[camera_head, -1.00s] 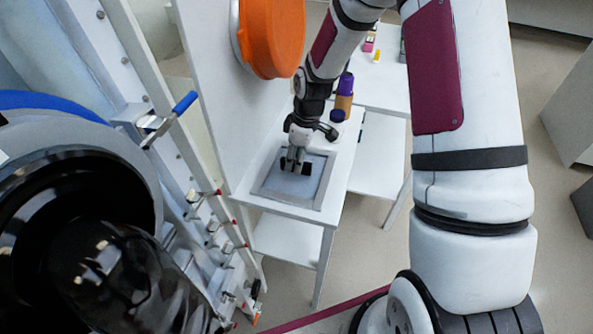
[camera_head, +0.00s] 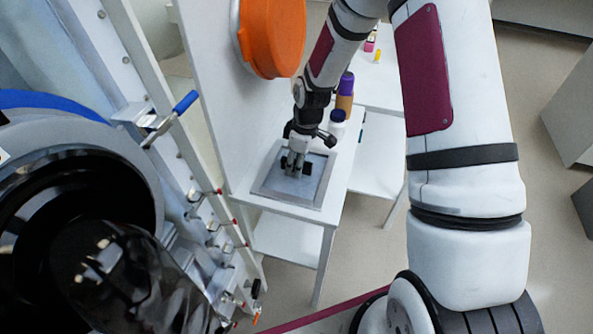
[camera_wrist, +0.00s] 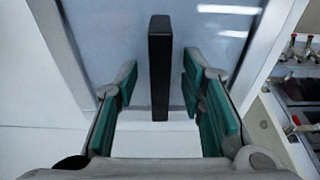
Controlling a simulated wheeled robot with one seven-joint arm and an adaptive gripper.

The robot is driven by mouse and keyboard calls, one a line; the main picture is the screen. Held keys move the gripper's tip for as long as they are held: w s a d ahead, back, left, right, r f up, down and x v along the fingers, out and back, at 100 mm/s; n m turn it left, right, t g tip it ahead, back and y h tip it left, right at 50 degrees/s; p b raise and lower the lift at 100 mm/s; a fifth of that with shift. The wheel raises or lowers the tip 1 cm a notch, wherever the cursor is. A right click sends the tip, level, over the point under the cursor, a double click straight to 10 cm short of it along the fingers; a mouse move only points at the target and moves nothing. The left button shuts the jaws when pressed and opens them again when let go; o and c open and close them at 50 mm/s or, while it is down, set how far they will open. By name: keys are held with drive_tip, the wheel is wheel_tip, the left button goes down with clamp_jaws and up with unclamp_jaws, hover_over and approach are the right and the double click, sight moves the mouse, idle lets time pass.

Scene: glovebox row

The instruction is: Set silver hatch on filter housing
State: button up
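The silver hatch (camera_head: 313,190) is a flat grey framed panel lying on a small white table. A black bar handle (camera_wrist: 160,70) stands up from its face. My gripper (camera_head: 295,170) points down over the hatch. In the wrist view my gripper (camera_wrist: 160,92) is open, with teal-padded fingers on either side of the handle and a gap on both sides. I cannot make out with certainty which part is the filter housing.
The white table (camera_head: 322,218) stands beside a white upright panel with a round orange cover (camera_head: 272,38). Bottles (camera_head: 344,95) stand behind the hatch. A rail with a blue-handled clamp (camera_head: 185,102) is on the left. A black round opening fills the lower left.

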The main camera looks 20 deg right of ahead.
clamp_jaws()
idle(0.4)
drive_tip(key=shift+w+r, duration=0.1)
drive_tip(key=shift+r, duration=0.75)
drive_tip(key=shift+s+d+r, duration=0.1)
drive_tip(key=shift+s+r, duration=0.2)
drive_tip(key=shift+r, duration=0.35)
drive_tip(key=shift+s+r, duration=0.25)
drive_tip(key=shift+r, duration=0.35)
drive_tip(key=s, duration=0.5)
drive_tip(key=s+d+r, duration=0.1)
drive_tip(key=s, duration=0.4)
drive_tip(key=s+d, duration=0.1)
drive_tip(key=s, duration=0.4)
drive_tip(key=shift+r, duration=0.15)
